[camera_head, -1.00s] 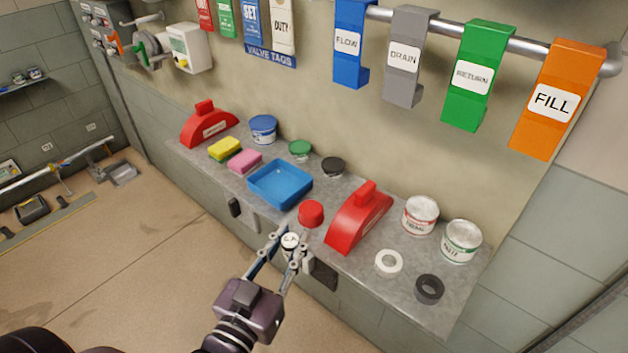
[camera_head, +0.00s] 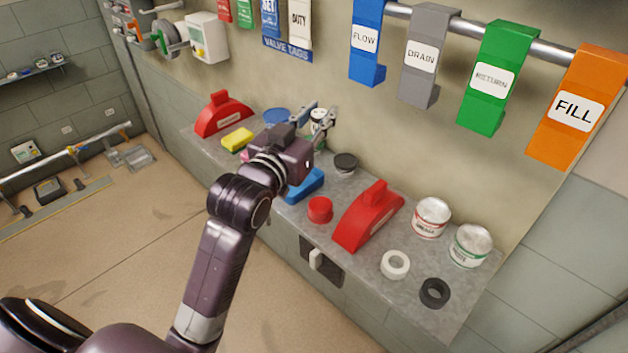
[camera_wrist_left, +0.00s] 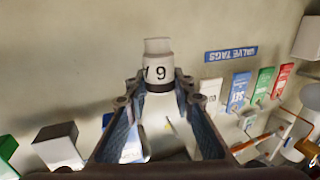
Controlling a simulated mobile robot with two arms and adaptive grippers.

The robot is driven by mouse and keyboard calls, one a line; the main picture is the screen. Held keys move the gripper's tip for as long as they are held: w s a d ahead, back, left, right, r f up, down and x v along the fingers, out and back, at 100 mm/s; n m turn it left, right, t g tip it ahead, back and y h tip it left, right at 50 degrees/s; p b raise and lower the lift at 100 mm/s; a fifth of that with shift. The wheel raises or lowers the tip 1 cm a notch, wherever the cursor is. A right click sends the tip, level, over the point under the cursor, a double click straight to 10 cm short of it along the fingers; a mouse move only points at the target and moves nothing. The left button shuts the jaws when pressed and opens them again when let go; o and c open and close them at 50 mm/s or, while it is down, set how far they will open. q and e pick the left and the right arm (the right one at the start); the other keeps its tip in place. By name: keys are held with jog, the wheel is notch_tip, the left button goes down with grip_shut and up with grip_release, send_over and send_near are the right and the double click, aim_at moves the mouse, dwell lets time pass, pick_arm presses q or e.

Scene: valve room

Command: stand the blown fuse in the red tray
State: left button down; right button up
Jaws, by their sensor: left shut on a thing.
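My left gripper (camera_head: 316,121) is raised over the back part of the grey shelf, near the wall. In the head view the cylinder (camera_head: 319,114) shows small, partly behind the gripper. I cannot tell from its look whether it is the blown fuse. No red tray shows; the tray in view is blue (camera_head: 306,186), mostly hidden behind my left arm. My right gripper is not in view.
On the shelf (camera_head: 345,264) are a red lid (camera_head: 320,210), two red handled blocks (camera_head: 368,217) (camera_head: 222,115), two tins (camera_head: 432,217) (camera_head: 470,246) and two rings (camera_head: 395,265) (camera_head: 435,293). Coloured tags hang above.

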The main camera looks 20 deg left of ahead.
aim_at(318, 182)
pick_arm(q)
notch_tip(318, 182, down, 18)
jog(key=shift+r, duration=0.15)
dwell(0.3)
jog(key=c, duration=1.7)
grip_release()
jog(key=shift+o, duration=0.2)
